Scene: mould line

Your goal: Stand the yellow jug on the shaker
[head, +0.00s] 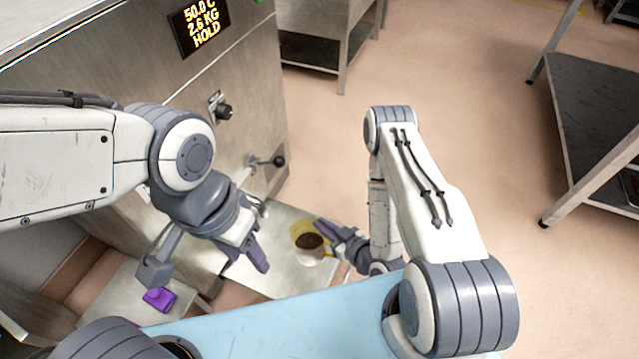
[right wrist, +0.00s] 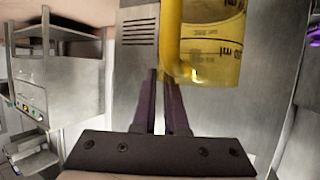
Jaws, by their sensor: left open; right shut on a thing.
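The yellow jug (head: 299,231) is below the machine's tap in the head view, with dark brown stuff inside. In the right wrist view it is see-through yellow with measuring marks (right wrist: 225,45). My right gripper (head: 338,236) is shut on its handle (right wrist: 170,40); its fingers also show in the right wrist view (right wrist: 165,85). My left gripper (head: 250,258) is open and empty, left of the jug. A bare metal plate (head: 283,280) lies beneath the jug; I cannot tell whether they touch. I cannot tell which surface is the shaker.
The steel machine (head: 120,60) with a lit display (head: 200,22) and a tap lever (head: 266,161) stands at left. A purple object (head: 159,299) lies on a low metal surface (head: 115,293). A dark-shelved table (head: 595,110) stands at right; open floor (head: 480,130) lies between.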

